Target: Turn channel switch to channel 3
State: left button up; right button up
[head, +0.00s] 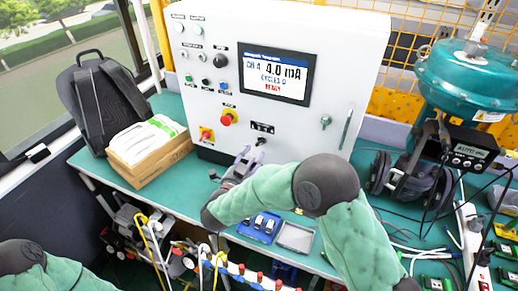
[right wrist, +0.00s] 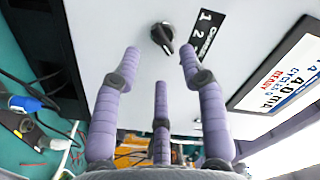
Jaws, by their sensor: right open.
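The channel switch is a black knob (head: 260,141) low on the white cabinet's front, below a black label strip. The right wrist view shows this knob (right wrist: 162,37) close up, beside a strip (right wrist: 203,40) reading 1, 2 and part of a word. Its exact pointer setting is hard to read. My right gripper (head: 247,160) is in front of the knob. In the wrist view its purple fingers (right wrist: 160,62) are spread open, with the knob beyond and between the tips, apparently not touched. My left gripper is out of view; only its arm shows at bottom left.
The cabinet (head: 345,35) carries a screen (head: 276,72) reading CH 4, 4.0 mA, READY. A cardboard box (head: 150,165) stands left, headphones (head: 410,185) right, and a blue tray (head: 259,228) in front.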

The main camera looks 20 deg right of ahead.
aim_at(261, 142)
jog(key=shift+b+x, duration=0.6)
jog(key=shift+x, duration=2.15)
grip_shut()
